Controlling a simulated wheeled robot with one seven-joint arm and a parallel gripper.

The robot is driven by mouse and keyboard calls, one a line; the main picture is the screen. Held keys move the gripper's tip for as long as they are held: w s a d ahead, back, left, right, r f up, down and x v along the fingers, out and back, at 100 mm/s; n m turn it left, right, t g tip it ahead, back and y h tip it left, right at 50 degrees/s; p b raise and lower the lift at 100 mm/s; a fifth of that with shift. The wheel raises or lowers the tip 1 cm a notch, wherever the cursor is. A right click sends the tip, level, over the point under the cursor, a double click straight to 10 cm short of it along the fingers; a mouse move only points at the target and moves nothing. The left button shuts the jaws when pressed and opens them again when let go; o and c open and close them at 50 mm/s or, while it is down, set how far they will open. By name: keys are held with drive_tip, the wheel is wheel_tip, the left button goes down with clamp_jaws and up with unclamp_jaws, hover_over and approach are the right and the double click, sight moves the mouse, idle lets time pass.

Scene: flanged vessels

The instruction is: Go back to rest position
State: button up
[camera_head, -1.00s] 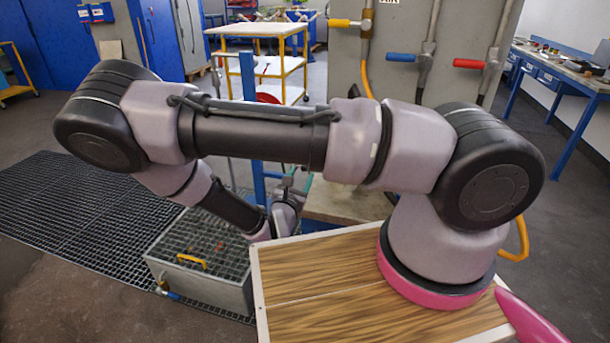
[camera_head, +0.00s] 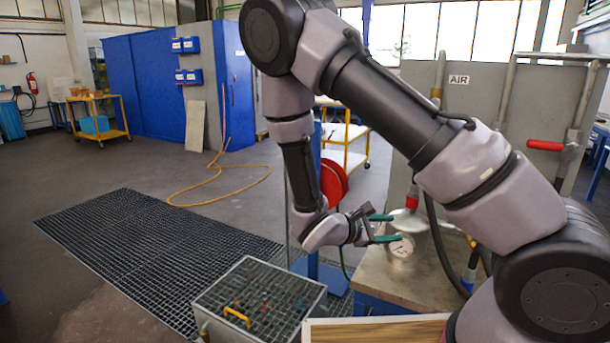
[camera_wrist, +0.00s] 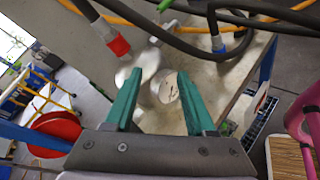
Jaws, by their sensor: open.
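My gripper (camera_head: 380,228) is at the end of my raised, bent arm, in the middle of the head view. Its two green fingers are apart with nothing between them. I cannot tell from these views whether the fingers touch the vessel.
A metal bin with a grating lid (camera_head: 262,298) stands below my gripper. A blue post with a red hose reel (camera_head: 333,182) is close behind the arm. A grey AIR panel (camera_head: 480,85) with hoses stands behind the bench (camera_head: 405,285). Open floor (camera_head: 110,300) lies to the left.

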drive_tip(key=s+r+m+y, duration=0.4)
drive_tip(key=r+m+y, duration=0.1)
drive_tip(key=r, duration=0.5)
drive_tip(key=s+d+r+m+y, duration=0.1)
drive_tip(key=s+r+m+y, duration=0.3)
drive_tip(key=r+m, duration=0.4)
drive_tip(key=s+d+r+m+y, duration=0.1)
drive_tip(key=s+r+m+y, duration=0.3)
drive_tip(key=r, duration=1)
drive_tip(key=m+y, duration=0.2)
drive_tip(key=m, duration=0.1)
drive_tip(key=shift+s+d+r+t, duration=0.2)
drive_tip(key=shift+s+d+t, duration=0.05)
drive_tip(key=shift+s+t, duration=0.15)
